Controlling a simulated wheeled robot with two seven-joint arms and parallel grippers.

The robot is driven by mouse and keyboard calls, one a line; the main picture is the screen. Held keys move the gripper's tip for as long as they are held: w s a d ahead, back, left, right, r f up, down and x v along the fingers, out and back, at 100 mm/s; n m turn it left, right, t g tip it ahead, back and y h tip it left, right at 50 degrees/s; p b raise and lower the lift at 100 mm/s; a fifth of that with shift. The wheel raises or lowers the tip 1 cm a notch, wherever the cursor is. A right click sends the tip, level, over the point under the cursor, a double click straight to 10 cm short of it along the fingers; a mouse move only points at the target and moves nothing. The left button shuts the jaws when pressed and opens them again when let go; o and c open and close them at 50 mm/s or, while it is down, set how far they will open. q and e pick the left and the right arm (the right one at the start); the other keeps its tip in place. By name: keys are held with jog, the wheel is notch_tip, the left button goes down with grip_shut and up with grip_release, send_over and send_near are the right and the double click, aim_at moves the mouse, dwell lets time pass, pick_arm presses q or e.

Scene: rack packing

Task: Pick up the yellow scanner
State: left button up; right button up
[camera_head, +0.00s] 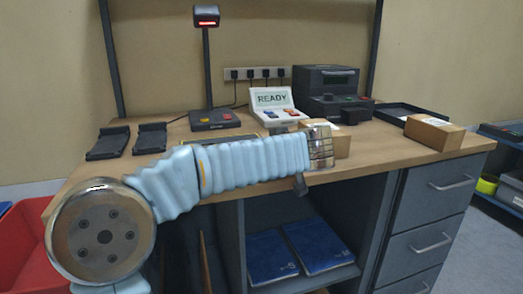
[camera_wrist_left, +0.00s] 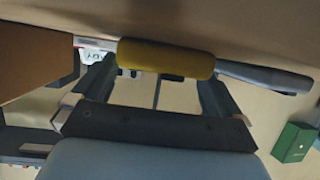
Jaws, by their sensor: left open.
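The yellow scanner shows in the left wrist view as a yellow rounded body (camera_wrist_left: 166,58) with a dark grey part (camera_wrist_left: 265,77) stretching to the right. It lies across the tips of my left gripper (camera_wrist_left: 158,80), close to the brown surface along the top of that view. The gripper's two fingers are spread apart; whether they touch the scanner I cannot tell. In the head view my left arm reaches rightward across the table's front edge, and I cannot make out the scanner there. My right gripper is not in view.
On the wooden table (camera_head: 380,160) stand a READY terminal (camera_head: 272,98), a black printer (camera_head: 327,85), a scanner stand (camera_head: 214,118), a cardboard box (camera_head: 433,131) and two black holders (camera_head: 109,142). Another box (camera_head: 341,143) sits just behind my wrist. Drawers (camera_head: 430,195) are below.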

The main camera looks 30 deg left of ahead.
pick_arm(q)
jog(key=shift+x, duration=1.45)
jog(key=shift+d, duration=0.1)
jog(key=c, duration=1.1)
jog(key=shift+r, duration=0.1)
